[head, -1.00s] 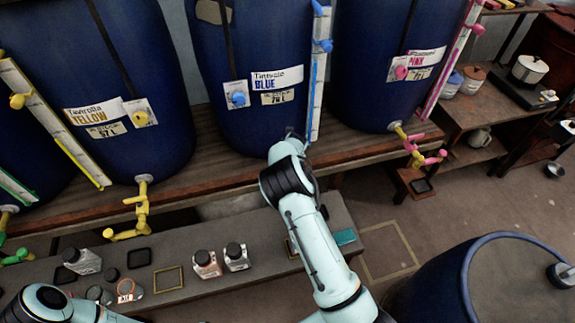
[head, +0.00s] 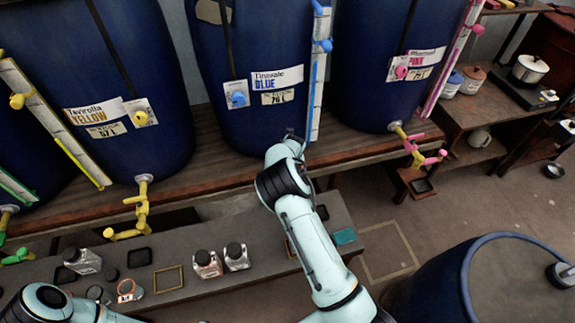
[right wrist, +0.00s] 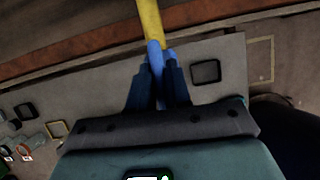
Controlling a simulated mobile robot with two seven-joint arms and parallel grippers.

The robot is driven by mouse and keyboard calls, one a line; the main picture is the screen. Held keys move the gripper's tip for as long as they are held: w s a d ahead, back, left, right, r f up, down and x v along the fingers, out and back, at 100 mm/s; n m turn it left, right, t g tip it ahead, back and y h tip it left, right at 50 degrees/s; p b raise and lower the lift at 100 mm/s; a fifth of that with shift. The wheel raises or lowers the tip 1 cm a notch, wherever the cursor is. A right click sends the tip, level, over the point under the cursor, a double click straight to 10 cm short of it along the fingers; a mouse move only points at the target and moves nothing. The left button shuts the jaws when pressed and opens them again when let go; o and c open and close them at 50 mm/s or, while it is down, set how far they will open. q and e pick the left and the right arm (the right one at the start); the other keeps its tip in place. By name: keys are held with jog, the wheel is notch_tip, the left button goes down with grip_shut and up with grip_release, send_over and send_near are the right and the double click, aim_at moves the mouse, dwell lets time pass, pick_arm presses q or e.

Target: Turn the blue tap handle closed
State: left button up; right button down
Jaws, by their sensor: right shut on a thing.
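The blue tap handle (right wrist: 155,58) shows in the right wrist view, at the end of a yellow tap pipe (right wrist: 150,22). My right gripper (right wrist: 158,78) is shut on the blue handle, with one dark finger on each side of it. In the head view the vat labelled BLUE (head: 255,120) stands at the back centre. Its tap and my right gripper are hidden there behind my right arm. My left arm shows only in part at the lower left of the head view, and its gripper is out of view.
Vats labelled YELLOW (head: 150,165) and PINK (head: 375,110) stand on either side, each with its own tap. Below, a grey bench (head: 205,285) holds several bottles and square frames. A large blue drum (head: 455,285) stands at the lower right.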

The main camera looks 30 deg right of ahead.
jog(key=m+h, duration=0.1)
jog(key=m, duration=0.2)
jog(key=shift+m+g, duration=0.4)
jog(key=m, duration=0.2)
jog(key=m+g+h, duration=0.1)
jog(key=m, duration=0.1)
jog(key=shift+m+h, duration=0.3)
jog(key=m+g, duration=0.1)
jog(key=m, duration=0.1)
jog(key=m+g, duration=0.1)
jog(key=m, duration=0.1)
jog(key=shift+m+h, duration=0.3)
jog(key=shift+m+g, duration=0.8)
jog(key=shift+m, duration=1.3)
jog(key=c, duration=1.1)
grip_release()
